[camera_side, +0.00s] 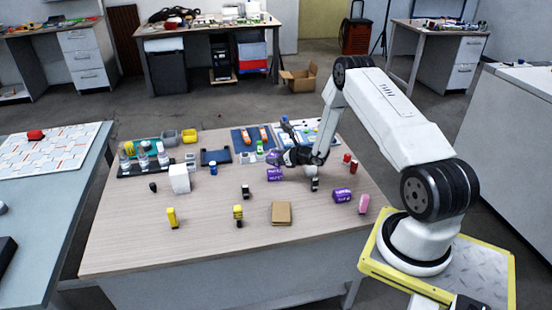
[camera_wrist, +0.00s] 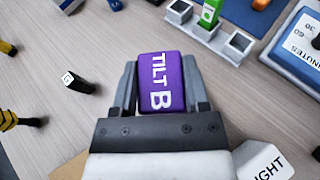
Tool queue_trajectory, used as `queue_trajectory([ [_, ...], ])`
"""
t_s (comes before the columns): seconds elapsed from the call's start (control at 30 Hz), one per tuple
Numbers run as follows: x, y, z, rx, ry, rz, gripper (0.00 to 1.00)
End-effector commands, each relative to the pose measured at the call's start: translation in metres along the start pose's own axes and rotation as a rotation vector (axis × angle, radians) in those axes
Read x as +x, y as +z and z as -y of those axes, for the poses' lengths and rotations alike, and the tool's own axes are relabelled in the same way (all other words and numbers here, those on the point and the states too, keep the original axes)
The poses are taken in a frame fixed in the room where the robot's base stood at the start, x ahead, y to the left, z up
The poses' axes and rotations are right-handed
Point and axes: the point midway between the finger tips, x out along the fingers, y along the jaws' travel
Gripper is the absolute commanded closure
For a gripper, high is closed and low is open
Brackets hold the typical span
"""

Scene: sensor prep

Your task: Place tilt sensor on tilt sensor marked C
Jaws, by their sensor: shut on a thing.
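A purple block with white letters reading TILT B (camera_wrist: 162,85) sits between the two fingers of my gripper (camera_wrist: 160,68) in the wrist view. No letter C is legible.
A pink block (camera_side: 363,204) and red items (camera_side: 350,163) are at the right. A brown box (camera_side: 281,213) and a yellow-black item (camera_side: 238,214) stand in front. A white cube (camera_side: 179,178) is at left.

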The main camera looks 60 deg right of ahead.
Motion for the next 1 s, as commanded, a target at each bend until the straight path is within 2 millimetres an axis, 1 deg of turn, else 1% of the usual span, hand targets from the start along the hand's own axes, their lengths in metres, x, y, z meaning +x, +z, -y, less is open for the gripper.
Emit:
queue_trajectory([
  [0.37, 0.006, -0.004, 0.002, -0.001, 0.001, 0.001, 1.0],
  [0.43, 0.01, -0.007, 0.003, -0.001, 0.001, 0.001, 1.0],
  [0.6, 0.016, -0.023, 0.003, 0.001, 0.0, 0.0, 1.0],
  [0.7, 0.019, -0.03, 0.003, 0.0, 0.0, 0.0, 1.0],
  [1.0, 0.02, -0.033, 0.003, -0.001, 0.0, 0.001, 1.0],
])
